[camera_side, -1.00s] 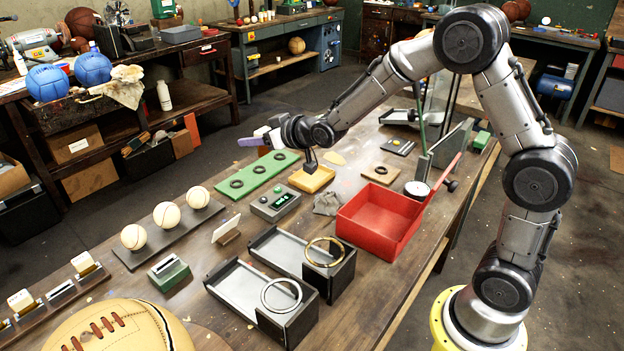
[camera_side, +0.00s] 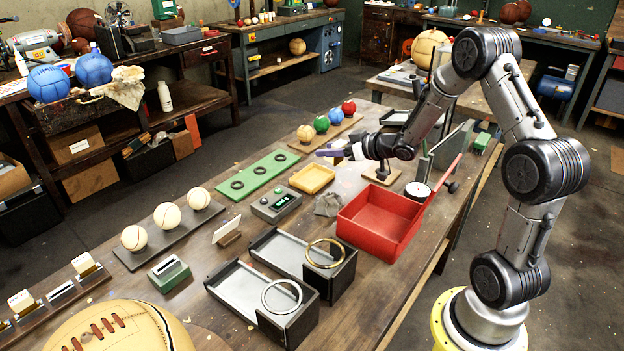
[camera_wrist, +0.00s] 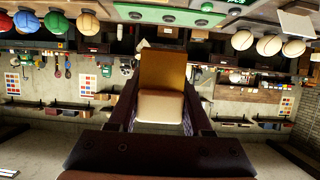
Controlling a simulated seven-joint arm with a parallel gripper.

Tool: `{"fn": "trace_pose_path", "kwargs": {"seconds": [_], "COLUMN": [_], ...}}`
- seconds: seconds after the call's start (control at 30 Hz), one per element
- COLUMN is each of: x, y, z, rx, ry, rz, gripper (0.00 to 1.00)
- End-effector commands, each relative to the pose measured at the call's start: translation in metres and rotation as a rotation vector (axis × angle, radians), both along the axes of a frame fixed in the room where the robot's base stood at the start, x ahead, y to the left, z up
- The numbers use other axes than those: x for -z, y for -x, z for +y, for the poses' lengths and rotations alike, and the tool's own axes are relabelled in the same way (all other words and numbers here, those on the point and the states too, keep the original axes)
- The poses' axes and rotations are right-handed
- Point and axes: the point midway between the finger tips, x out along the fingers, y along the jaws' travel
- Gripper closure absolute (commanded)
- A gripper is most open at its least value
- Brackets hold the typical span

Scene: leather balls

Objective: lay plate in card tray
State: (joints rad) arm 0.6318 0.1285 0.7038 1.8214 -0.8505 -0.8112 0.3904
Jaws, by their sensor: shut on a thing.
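My gripper (camera_side: 328,152) is raised above the far part of the bench, level with the coloured balls. In the wrist view my gripper (camera_wrist: 163,88) is shut on a flat tan and cream piece, which I take as the plate (camera_wrist: 162,68). In the side view I see only a purple strip and a pale bit at the gripper's tip. I cannot tell which is the plate.
Coloured balls (camera_side: 321,124) stand on a wooden strip behind the gripper. A green rack with black rings (camera_side: 280,161) lies left of the yellow tray. A red box (camera_side: 378,222) stands nearer.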

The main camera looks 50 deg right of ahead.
Motion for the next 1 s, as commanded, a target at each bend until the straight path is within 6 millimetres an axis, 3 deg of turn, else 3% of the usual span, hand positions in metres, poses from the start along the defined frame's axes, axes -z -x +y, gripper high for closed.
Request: {"fn": "trace_pose_path", "kwargs": {"seconds": [0.17, 0.5, 0.73, 1.0], "x": [0.015, 0.046, 0.084, 0.099], "y": [-0.020, -0.086, -0.113, -0.126], "z": [-0.007, -0.035, -0.047, -0.052], "rx": [-0.001, -0.002, 0.000, 0.000], "ry": [0.001, 0.001, 0.001, 0.002], "rz": [-0.002, -0.002, 0.000, -0.002], "gripper": [0.99, 0.99, 0.99, 0.99]}}
